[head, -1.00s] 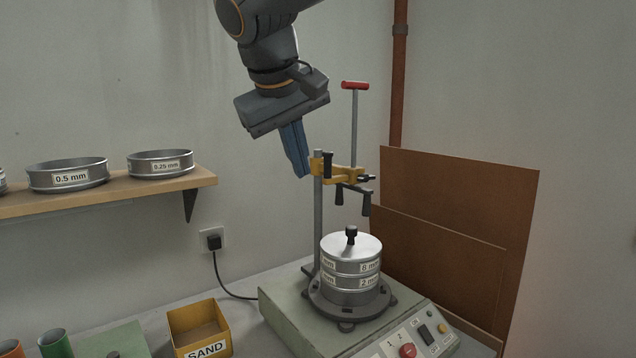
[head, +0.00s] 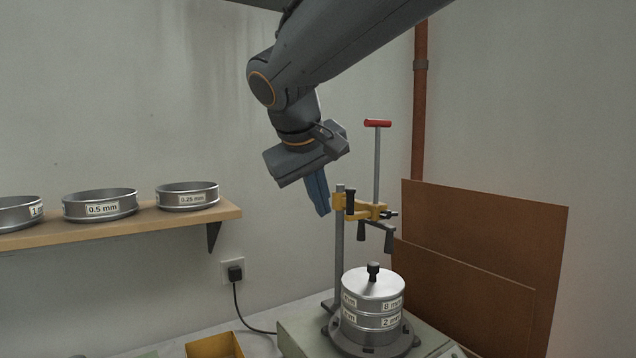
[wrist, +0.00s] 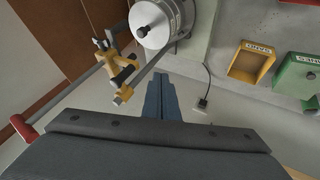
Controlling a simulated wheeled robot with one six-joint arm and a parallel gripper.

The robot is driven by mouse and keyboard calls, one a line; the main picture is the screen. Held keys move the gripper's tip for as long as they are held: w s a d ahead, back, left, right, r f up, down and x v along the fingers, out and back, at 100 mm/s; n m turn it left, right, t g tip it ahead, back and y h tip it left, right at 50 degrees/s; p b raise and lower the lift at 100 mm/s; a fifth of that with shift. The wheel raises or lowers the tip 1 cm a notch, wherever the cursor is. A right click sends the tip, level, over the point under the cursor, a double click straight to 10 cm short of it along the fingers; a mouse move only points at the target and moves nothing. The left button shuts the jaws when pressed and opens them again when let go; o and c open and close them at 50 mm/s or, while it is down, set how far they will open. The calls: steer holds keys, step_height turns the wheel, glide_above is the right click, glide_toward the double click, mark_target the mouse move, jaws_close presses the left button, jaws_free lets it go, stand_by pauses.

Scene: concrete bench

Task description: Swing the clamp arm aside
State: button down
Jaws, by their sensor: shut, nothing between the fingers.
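The clamp arm (head: 365,208) is a yellow bracket with black handles on an upright grey post (head: 339,250). A rod with a red T-handle (head: 377,123) rises from it. In the wrist view the yellow clamp arm (wrist: 111,60) lies left of my fingers, and the red handle (wrist: 23,128) is at the lower left. The clamp arm extends over a round sieve stack (head: 373,305) with a black-knobbed lid. My gripper (head: 322,212) has blue fingers, shut and empty, just left of the post. In the wrist view the fingers (wrist: 159,82) appear apart from the post.
A shelf (head: 120,226) with labelled sieves is on the left wall. A yellow bin (head: 214,346) stands on the bench; the wrist view also shows a green bin (wrist: 297,76). Brown boards (head: 485,235) lean at the right behind the shaker base (head: 300,335).

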steer(key=w+d+f+p, duration=0.2)
steer(key=w+d, duration=0.2)
steer(key=shift+f, duration=0.4)
steer(key=shift+w, duration=0.15)
